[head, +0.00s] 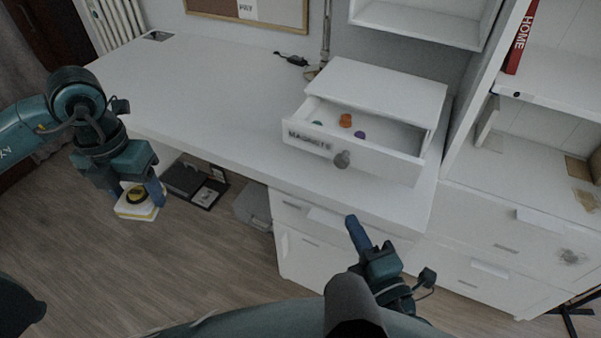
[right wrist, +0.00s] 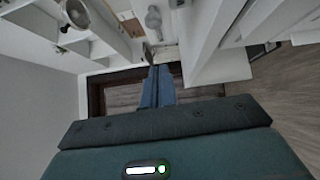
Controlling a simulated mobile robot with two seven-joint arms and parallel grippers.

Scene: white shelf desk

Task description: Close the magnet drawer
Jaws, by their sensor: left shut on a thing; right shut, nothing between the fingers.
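The magnet drawer (head: 352,147) is a white box drawer on the desk, pulled partly open, with "MAGNETS" lettering and a round grey knob (head: 342,160) on its front. Inside lie an orange magnet (head: 345,121), a purple magnet (head: 360,134) and a green magnet (head: 317,123). My right gripper (head: 352,222) is shut and empty, below and in front of the drawer, apart from the knob. In the right wrist view its blue fingers (right wrist: 158,88) are together. My left gripper (head: 140,190) is shut on a white and yellow object (head: 138,203) left of the desk front, far from the drawer.
The white desk top (head: 200,85) is largely clear left of the drawer box. A lamp stand (head: 326,40) rises behind it. A white shelf unit with a red book (head: 521,38) stands at the right. Closed drawers (head: 300,255) are under the desk.

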